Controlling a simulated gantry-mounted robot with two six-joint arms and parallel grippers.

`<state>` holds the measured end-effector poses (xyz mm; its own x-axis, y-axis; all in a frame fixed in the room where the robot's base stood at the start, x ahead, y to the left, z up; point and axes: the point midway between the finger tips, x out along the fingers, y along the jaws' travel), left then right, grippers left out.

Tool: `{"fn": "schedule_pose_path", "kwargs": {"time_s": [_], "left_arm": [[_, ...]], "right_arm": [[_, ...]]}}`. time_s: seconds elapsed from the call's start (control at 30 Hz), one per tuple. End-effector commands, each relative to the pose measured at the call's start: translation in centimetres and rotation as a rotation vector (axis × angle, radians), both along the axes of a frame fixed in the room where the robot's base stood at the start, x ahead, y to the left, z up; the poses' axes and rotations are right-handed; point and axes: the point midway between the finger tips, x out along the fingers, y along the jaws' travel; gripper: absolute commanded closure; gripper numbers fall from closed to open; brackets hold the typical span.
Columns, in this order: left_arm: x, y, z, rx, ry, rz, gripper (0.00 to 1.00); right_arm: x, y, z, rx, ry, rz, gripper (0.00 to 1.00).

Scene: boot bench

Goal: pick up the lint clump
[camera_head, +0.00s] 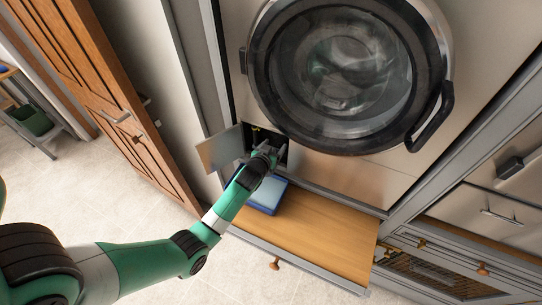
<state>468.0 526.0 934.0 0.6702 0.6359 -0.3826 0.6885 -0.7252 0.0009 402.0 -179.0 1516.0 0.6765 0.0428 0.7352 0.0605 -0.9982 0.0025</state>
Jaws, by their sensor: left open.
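My left gripper (267,151) is open at the mouth of a small dark compartment (280,136) low on the washing machine front. Its arm, green and grey, reaches in from the lower left. The compartment's small flap door (220,149) stands open to the left. I cannot make out a lint clump; the gripper and the dark interior hide much of the opening. My right gripper is not in view.
A wooden pull-out shelf (312,238) extends below the compartment, with a blue tray (267,195) on it close under my arm. The washer's round door (350,75) is above. A wooden door (110,95) stands at left.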

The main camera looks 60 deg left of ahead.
Motion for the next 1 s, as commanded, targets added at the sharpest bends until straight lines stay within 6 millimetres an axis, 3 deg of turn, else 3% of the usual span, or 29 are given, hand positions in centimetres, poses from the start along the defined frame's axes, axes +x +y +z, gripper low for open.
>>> {"fn": "schedule_pose_path", "kwargs": {"time_s": [0.2, 0.6, 1.0], "left_arm": [[0.03, 0.06, -0.01, 0.000, 0.000, 0.000, 0.29], [0.01, 0.03, -0.01, 0.001, 0.001, 0.000, 1.00], [0.02, 0.05, 0.37, 0.002, 0.000, 0.001, 1.00]], "right_arm": [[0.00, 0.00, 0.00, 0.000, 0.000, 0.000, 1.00], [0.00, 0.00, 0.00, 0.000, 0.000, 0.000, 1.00], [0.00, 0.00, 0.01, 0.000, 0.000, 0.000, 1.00]]}}
